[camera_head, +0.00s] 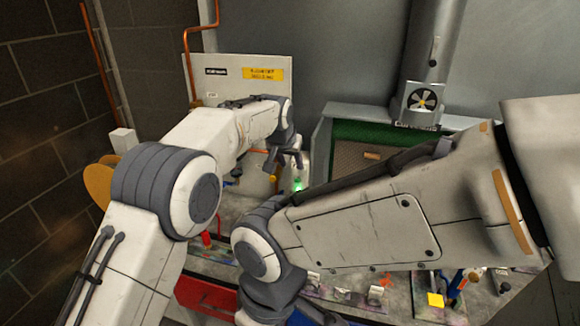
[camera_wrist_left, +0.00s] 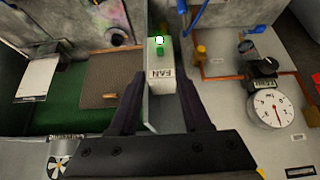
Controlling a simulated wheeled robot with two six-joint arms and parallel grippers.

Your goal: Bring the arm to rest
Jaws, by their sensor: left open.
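My left arm comes in from the left in the head view, bent at the elbow. Its gripper (camera_head: 287,160) hangs over the bench beside the booth. In the left wrist view the left gripper (camera_wrist_left: 160,100) is open, its two dark fingers apart with nothing held. A white box marked FAN (camera_wrist_left: 161,78) with a lit green button shows beyond and between the fingers. I cannot tell that they touch it. My right arm crosses the head view from the right; its gripper is not visible.
A spray booth with a green wall (camera_head: 340,130) and a brown mat (camera_wrist_left: 110,72) stands beside the FAN box. A dial gauge (camera_wrist_left: 270,111) is on the other side. A small fan (camera_head: 422,100) is on the duct. A red drawer (camera_head: 207,297) is at the bench front.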

